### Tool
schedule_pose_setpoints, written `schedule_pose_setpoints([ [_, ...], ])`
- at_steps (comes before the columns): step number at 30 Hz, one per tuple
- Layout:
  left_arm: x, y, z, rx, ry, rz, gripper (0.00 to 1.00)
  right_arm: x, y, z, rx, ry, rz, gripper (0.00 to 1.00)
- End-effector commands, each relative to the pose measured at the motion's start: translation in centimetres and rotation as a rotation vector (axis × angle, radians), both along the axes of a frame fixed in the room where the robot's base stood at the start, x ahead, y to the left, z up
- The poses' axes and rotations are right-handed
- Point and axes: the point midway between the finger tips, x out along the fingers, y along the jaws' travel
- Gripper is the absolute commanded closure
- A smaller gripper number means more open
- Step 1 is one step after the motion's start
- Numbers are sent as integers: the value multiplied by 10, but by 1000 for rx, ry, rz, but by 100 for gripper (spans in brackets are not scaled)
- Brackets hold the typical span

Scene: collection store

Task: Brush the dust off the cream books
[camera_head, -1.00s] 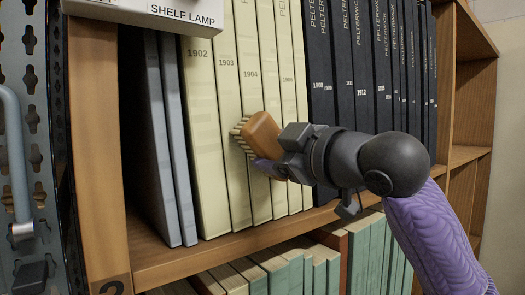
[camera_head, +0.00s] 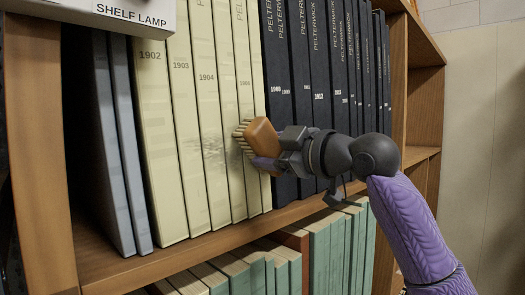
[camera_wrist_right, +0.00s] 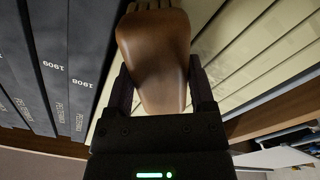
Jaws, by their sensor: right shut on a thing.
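Several cream books (camera_head: 162,130) with year labels stand upright on the shelf in the head view. A greyish smudge of dust shows on the spines near the middle, left of the brush. My right gripper (camera_head: 275,155) is shut on a brush with a brown wooden handle (camera_head: 262,136). Its pale bristles are at the right-hand cream spines; I cannot tell if they touch. In the wrist view the brush handle (camera_wrist_right: 155,60) sits between the two fingers, and cream books (camera_wrist_right: 250,50) show to its right. My left gripper is not in view.
Dark blue books (camera_head: 315,90) stand right of the cream ones, and two grey-blue books (camera_head: 120,150) stand left. A white shelf lamp box (camera_head: 100,12) juts out at the upper left. Green books (camera_head: 320,245) fill the shelf below. The shelf edge (camera_head: 190,255) runs under the cream books.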

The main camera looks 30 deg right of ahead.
Motion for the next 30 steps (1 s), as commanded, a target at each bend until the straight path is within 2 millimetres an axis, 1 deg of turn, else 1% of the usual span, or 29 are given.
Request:
schedule_pose_setpoints([
  [5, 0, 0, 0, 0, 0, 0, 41, 3, -9, 0, 1, 0, -1, 100],
  [9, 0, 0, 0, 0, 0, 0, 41, 8, -26, 0, 1, -1, -6, 100],
  [12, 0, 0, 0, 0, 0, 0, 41, 11, -36, 1, -1, -4, -9, 100],
  [16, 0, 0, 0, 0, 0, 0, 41, 10, -40, 2, -2, -6, -12, 100],
  [19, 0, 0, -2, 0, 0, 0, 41, 8, -37, 1, -2, -6, -12, 100],
  [24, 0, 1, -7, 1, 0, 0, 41, 0, -17, 0, -3, -6, -9, 100],
  [30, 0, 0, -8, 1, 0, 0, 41, -4, -6, 0, -1, -2, -8, 100],
])
